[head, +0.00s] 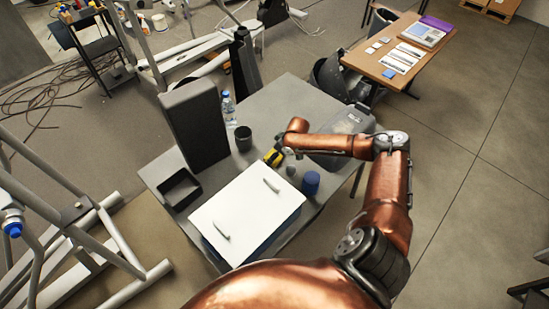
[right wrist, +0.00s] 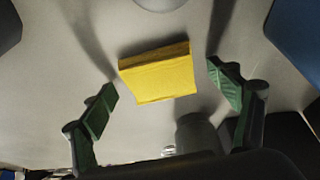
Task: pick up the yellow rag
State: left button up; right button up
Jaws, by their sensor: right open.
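The yellow rag (right wrist: 160,72) is a folded, block-like yellow piece on the grey table top in the right wrist view. My right gripper (right wrist: 168,88) has its green-padded fingers spread wide, one on each side of the rag, with clear gaps to both. Nothing is held in it. In the head view a small yellow patch (head: 272,157) with dark parts shows beside the end of my copper right arm; the gripper itself is mostly hidden there. My left gripper is not in view.
The grey table (head: 268,105) also holds a white-lidded box (head: 245,210), a dark upright panel (head: 195,125), a black tray (head: 180,188), a dark cup (head: 243,138), a bottle (head: 229,108), a blue cylinder (head: 310,183) and a grey case (head: 345,125). The table's far part is clear.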

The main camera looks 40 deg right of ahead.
jog(key=shift+r, duration=0.1)
jog(key=c, duration=1.2)
jog(key=shift+o, duration=0.2)
jog(key=shift+r, duration=0.1)
notch_tip(320, 180, up, 10)
jog(key=p, duration=0.1)
jog(key=shift+p, duration=0.3)
